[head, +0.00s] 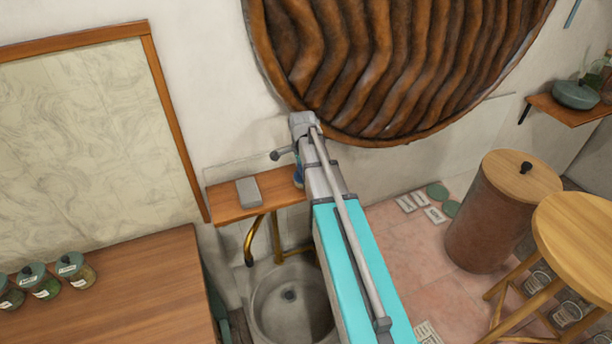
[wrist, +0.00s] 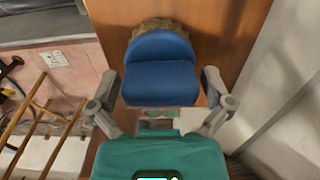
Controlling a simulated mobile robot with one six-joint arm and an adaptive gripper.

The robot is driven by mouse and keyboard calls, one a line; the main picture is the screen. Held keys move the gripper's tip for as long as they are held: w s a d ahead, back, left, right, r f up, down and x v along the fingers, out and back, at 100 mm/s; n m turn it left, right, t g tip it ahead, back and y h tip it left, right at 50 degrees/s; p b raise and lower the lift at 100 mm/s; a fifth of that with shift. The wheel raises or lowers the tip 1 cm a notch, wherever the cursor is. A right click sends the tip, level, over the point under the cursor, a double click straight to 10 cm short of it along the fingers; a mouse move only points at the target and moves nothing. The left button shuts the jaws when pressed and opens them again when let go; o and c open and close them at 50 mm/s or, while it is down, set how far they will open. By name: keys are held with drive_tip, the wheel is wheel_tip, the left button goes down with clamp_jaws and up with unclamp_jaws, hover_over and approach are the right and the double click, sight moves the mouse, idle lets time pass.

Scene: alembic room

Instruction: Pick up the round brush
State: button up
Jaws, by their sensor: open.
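The round brush (wrist: 160,75) is in the middle of the wrist view, with a blue body and brown bristles showing at its far edge. It is on the wooden shelf (wrist: 205,25). My gripper (wrist: 160,88) is open, with one finger on each side of the brush; whether either finger touches it I cannot tell. In the head view only a sliver of blue (head: 298,178), likely the brush, shows at the right end of the shelf (head: 228,211). My arm hides the rest, and my gripper's fingers are not clear there.
A grey block (head: 249,192) lies on the shelf left of my arm. A stone basin (head: 272,302) and a brass pipe (head: 252,240) are below. The wall rises close behind the shelf. A counter with several jars (head: 75,268) is at left; a lidded barrel (head: 490,225) stands at right.

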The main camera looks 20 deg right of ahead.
drive_tip(key=shift+c, duration=0.3)
drive_tip(key=c, duration=0.9)
drive_tip(key=shift+o, duration=0.2)
drive_tip(key=shift+r, duration=0.15)
wheel_tip(320, 180, up, 2)
drive_tip(key=shift+p, duration=1.15)
drive_tip(key=s+a+r+p, duration=0.3)
drive_tip(key=s+r+p, duration=0.7)
drive_tip(key=s, duration=0.3)
drive_tip(key=shift+s+a+r+p, duration=0.3)
drive_tip(key=shift+a+r+p, duration=0.05)
drive_tip(key=shift+r, duration=0.05)
